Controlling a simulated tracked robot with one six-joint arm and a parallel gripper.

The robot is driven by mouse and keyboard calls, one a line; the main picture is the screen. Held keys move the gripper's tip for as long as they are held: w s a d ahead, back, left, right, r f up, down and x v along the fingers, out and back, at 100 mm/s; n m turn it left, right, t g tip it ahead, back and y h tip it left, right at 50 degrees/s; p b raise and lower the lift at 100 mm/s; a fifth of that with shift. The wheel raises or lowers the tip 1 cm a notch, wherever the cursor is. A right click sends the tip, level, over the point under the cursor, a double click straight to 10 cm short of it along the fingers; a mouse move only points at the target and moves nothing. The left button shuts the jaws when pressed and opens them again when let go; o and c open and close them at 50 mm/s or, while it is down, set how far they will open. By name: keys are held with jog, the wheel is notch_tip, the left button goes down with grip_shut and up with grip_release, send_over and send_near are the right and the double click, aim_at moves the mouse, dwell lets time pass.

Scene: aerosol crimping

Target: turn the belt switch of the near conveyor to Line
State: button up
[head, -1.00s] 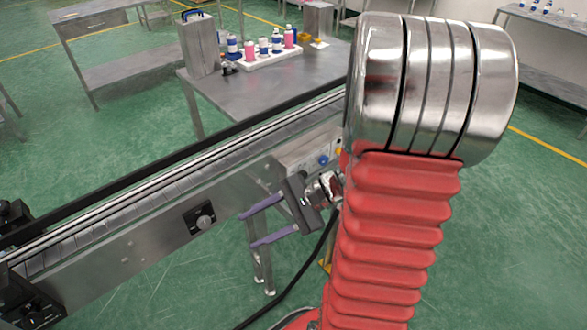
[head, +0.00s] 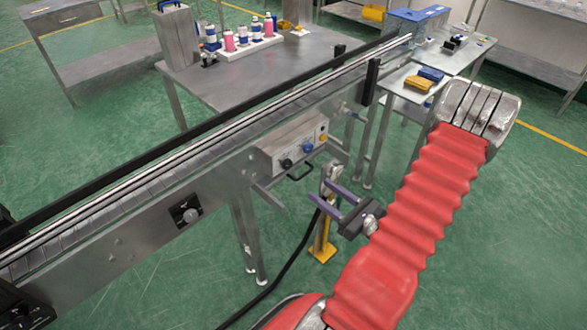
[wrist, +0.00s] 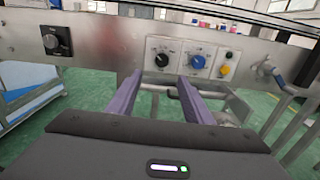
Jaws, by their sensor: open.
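The near conveyor (head: 130,225) runs diagonally across the head view. A grey control box (head: 272,150) on its side carries a black knob (head: 287,164), a blue knob (head: 308,149) and a yellow button (head: 323,137). In the wrist view the black knob (wrist: 161,59) and blue knob (wrist: 198,61) sit on white dials. A separate black plate with a rotary knob (head: 187,211) is further left. Labels are too small to read, so I cannot tell which is the belt switch. My gripper (head: 319,192) is open and empty, its purple fingers pointing at the box, apart from it.
A yellow-footed post (head: 322,250) and a black cable (head: 280,272) are near my gripper. Conveyor legs (head: 245,240) stand below. A table (head: 225,85) with bottles is behind the conveyor. Open green floor lies in front.

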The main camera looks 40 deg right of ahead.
aim_at(289, 165)
jog(key=shift+s+d+f, duration=0.1)
jog(key=shift+d, duration=0.1)
jog(key=shift+w+a, duration=0.15)
jog(key=shift+w, duration=3.3)
jog(key=shift+w+a, duration=0.1)
jog(key=shift+w, duration=3.35)
jog(key=shift+c, duration=0.7)
jog(key=shift+d, duration=0.1)
jog(key=c, duration=0.9)
